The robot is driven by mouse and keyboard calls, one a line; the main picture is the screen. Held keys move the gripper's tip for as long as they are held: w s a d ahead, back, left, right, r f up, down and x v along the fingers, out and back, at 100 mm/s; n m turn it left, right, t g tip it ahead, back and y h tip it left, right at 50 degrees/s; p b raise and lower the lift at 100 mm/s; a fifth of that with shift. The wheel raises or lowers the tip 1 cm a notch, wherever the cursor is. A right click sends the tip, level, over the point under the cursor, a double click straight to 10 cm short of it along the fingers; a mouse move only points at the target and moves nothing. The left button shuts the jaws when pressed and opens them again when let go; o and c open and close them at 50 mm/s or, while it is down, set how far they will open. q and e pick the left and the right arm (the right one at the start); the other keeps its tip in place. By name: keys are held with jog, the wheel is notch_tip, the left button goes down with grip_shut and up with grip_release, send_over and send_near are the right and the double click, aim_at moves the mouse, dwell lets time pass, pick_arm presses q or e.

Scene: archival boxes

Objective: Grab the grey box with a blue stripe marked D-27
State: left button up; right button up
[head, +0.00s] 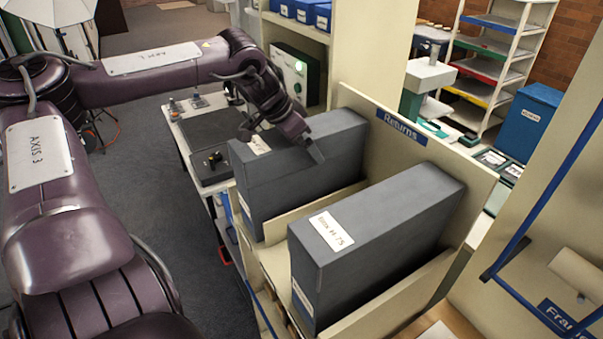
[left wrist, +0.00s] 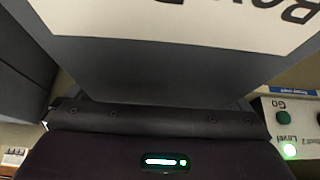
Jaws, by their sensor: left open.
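Two grey boxes stand upright in the cream rack marked Returns (head: 473,190). The nearer grey box (head: 390,225) has a white label that seems to read Box H-75. The farther grey box (head: 300,178) has a white label, partly hidden by my arm; no D-27 or blue stripe can be made out. My left gripper (head: 282,146) is open over the farther box's top, one finger down along its near side. In the left wrist view a grey box (left wrist: 150,70) with a large cropped, upside-down label fills the space before my gripper. I cannot tell whether the fingers touch it.
A cream divider (head: 278,228) separates the two boxes. A device with a green light (head: 297,72) stands close behind the farther box. A tall cream panel (head: 372,45) rises behind the rack. A cart with a dark top (head: 215,130) is to the left.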

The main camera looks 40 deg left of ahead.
pick_arm(q)
jog(key=shift+f, duration=0.25)
dwell(0.5)
jog(key=c, duration=1.8)
jog(key=shift+w+r, duration=0.1)
jog(key=shift+r, duration=0.05)
jog(key=shift+c, duration=0.6)
jog(key=shift+r, duration=0.1)
